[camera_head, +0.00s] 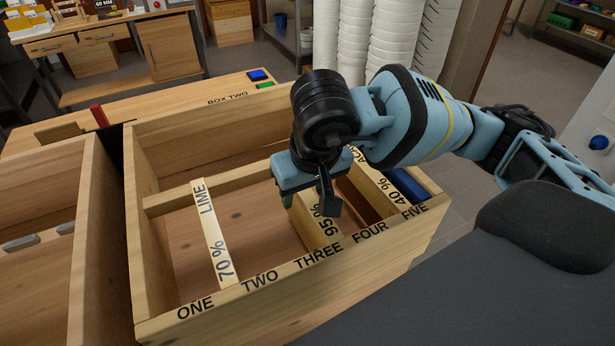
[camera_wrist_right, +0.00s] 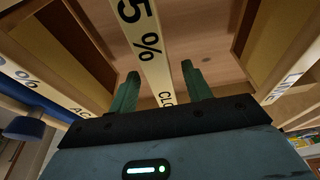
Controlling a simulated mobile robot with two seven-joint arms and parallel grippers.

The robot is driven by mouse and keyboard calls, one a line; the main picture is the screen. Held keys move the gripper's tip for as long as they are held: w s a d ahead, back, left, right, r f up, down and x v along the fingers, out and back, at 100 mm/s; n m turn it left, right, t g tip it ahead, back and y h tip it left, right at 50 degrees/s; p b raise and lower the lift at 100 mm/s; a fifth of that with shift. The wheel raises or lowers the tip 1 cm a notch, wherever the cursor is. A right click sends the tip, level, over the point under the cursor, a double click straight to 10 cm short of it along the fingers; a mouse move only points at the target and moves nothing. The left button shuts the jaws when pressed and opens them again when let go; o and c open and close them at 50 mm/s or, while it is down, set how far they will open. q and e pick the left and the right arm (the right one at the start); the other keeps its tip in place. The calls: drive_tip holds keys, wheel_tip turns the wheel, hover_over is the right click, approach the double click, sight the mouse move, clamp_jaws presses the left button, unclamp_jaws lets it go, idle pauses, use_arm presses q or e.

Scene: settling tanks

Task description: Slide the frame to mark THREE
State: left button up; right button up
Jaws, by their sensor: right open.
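An open wooden box has the marks ONE to FIVE along its near rim (camera_head: 285,283). Three pale labelled strips cross it. The 95 % strip (camera_head: 323,228) has its near end by the right part of THREE, on the FOUR side; its far part is hidden by my gripper. My right gripper (camera_head: 308,203) points down over it, open. In the right wrist view the 95 % strip (camera_wrist_right: 152,65) runs between the two fingers (camera_wrist_right: 160,80), with a gap on each side. The 70 % LIME strip (camera_head: 213,235) ends between ONE and TWO. The 40 % strip (camera_head: 378,185) ends near FIVE.
A blue object (camera_head: 405,184) lies in the box's right end. Another wooden box (camera_head: 40,250) stands close on the left. White stacked columns (camera_head: 350,40) rise beyond.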

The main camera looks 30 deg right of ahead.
drive_tip(key=shift+x, duration=1.25)
clamp_jaws()
drive_tip(key=shift+w+a, duration=0.15)
drive_tip(key=shift+a, duration=1.75)
unclamp_jaws()
